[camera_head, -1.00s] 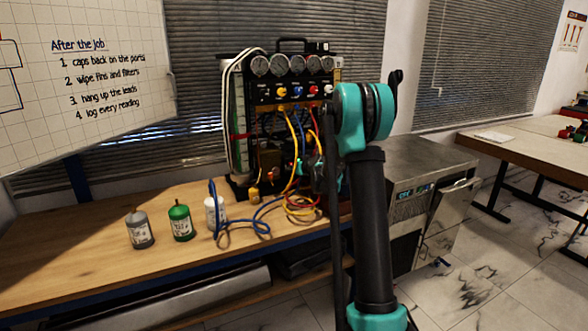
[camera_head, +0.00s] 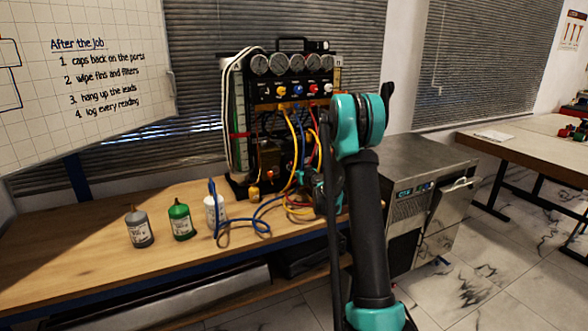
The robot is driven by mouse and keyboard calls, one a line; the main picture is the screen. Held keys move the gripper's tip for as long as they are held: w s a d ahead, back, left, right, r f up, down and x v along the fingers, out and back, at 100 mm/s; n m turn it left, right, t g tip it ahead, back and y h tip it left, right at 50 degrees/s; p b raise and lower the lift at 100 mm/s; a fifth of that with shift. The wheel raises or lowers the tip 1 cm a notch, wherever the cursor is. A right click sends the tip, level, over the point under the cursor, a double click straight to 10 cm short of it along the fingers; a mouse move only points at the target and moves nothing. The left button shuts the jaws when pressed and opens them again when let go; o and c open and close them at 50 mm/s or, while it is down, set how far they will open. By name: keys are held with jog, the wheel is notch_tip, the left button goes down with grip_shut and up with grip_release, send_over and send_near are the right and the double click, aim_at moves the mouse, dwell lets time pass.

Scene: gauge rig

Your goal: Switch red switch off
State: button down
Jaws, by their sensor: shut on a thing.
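The gauge rig (camera_head: 262,95) stands on the wooden bench against the window blinds. A small orange-red spot (camera_head: 270,145) shows on a box low inside the rig; I cannot tell whether this or the knob is the red switch. My gripper (camera_head: 312,188) is at the rig's lower right, partly behind my own arm. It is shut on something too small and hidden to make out.
Yellow, blue and red hoses (camera_head: 292,190) hang from the rig and coil on the bench (camera_head: 90,262). A grey bottle (camera_head: 139,228), a green bottle (camera_head: 180,221) and a white bottle (camera_head: 215,211) stand left of them. A metal cabinet (camera_head: 425,165) stands at the right.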

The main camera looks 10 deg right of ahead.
jog(key=shift+f+t, duration=0.25)
jog(key=shift+t, duration=0.55)
jog(key=c, duration=1.4)
grip_release()
jog(key=v, duration=1.2)
jog(key=shift+f, duration=0.2)
jog(key=shift+d, duration=0.15)
